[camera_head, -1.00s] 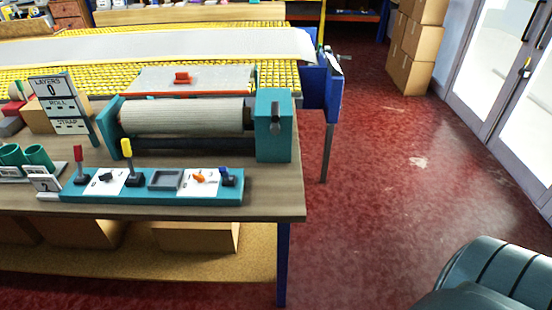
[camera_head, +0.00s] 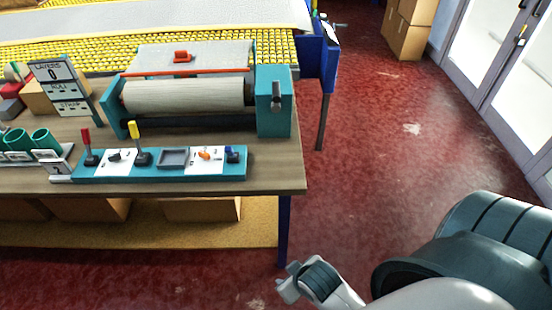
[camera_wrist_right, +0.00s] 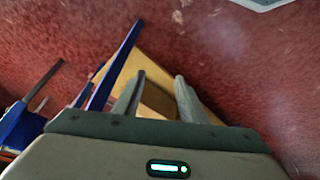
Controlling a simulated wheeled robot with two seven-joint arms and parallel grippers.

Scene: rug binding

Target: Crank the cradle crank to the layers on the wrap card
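The teal cradle (camera_head: 116,112) on the workbench holds a pale rolled rug (camera_head: 185,95). Its crank (camera_head: 276,98), a dark handle, is on the teal box at the cradle's right end. A board reading LAYERS 0, ROLL and STRAP (camera_head: 60,82) stands left of it. A small white card (camera_head: 60,168) stands at the front left; its figure is too small to read surely. My right gripper (camera_head: 302,282) is low in front of the bench, apart from the crank. In the right wrist view its two fingers (camera_wrist_right: 158,92) are spread and empty. My left gripper is not in view.
A teal control strip (camera_head: 160,172) with red and yellow levers lies along the bench front. Green cups (camera_head: 45,142) stand at left. A blue bench leg (camera_head: 284,225) is near my right gripper. Red floor at right is clear; boxes stand behind.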

